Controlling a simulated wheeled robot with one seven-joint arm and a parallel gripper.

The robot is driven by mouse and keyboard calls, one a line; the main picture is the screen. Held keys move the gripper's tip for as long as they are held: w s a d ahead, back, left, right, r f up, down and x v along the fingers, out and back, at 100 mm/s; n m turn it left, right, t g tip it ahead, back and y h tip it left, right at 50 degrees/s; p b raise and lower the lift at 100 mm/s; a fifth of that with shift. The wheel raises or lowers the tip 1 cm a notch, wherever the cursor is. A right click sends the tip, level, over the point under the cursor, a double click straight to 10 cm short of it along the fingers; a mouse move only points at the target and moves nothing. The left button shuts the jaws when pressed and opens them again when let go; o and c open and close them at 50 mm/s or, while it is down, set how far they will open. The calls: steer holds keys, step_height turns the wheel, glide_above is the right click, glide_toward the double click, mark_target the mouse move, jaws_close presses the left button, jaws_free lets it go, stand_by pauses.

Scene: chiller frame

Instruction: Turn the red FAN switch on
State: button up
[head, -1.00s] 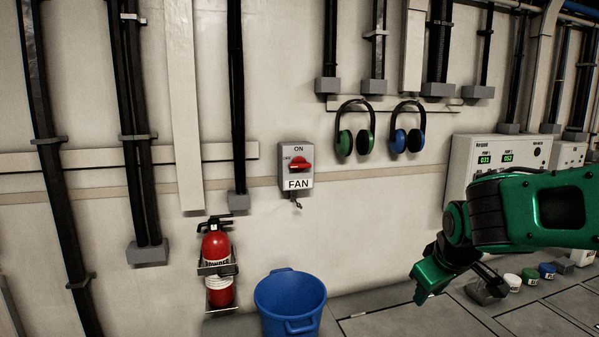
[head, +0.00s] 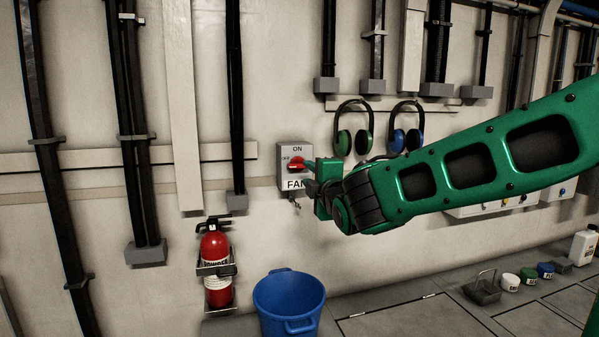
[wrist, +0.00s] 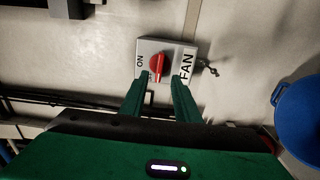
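The FAN switch box (head: 290,152) is a grey box on the wall with ON at its top and FAN at its bottom. Its red knob (head: 296,163) lies roughly sideways, pointing away from the ON label. In the wrist view the red knob (wrist: 158,68) shows ahead, between the tips of two green fingers. My gripper (wrist: 161,88) is open, its fingers apart with nothing between them. In the head view my gripper (head: 316,186) is at the right side of the box and hides part of the FAN label. I cannot tell whether it touches the box.
A blue bucket (head: 290,303) stands on the floor below the box. A red fire extinguisher (head: 216,262) hangs at its left. Green ear defenders (head: 345,142) and blue ear defenders (head: 398,140) hang at the upper right. A small key-like piece (wrist: 208,67) hangs under the box.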

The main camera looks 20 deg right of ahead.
mark_target(301, 167)
steer(key=w, duration=0.8)
jaws_close()
